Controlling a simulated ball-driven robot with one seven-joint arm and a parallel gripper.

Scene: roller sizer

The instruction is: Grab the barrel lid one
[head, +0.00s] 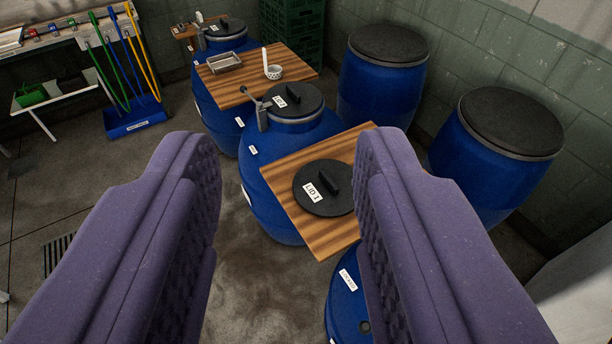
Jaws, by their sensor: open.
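A round black barrel lid (324,192) with a raised bar handle and a white label lies flat on a wooden board (290,212). The label seems to read "LID 1", turned in the picture. The right finger hides part of the board and the lid's right edge. Another black lid (298,105) with a bar handle and a label sits on the blue barrel (270,165) behind. My gripper (288,150) is open, its two purple padded fingers wide apart with nothing between them. In the picture the lid shows in the gap, nearer the right finger.
A blue barrel (345,300) stands below the board. Two black-topped blue barrels (380,95) (475,165) stand by the right wall. A farther board (240,90) bears a metal tray (225,62) and a white ladle (272,70). Open floor (250,280) lies at the lower middle.

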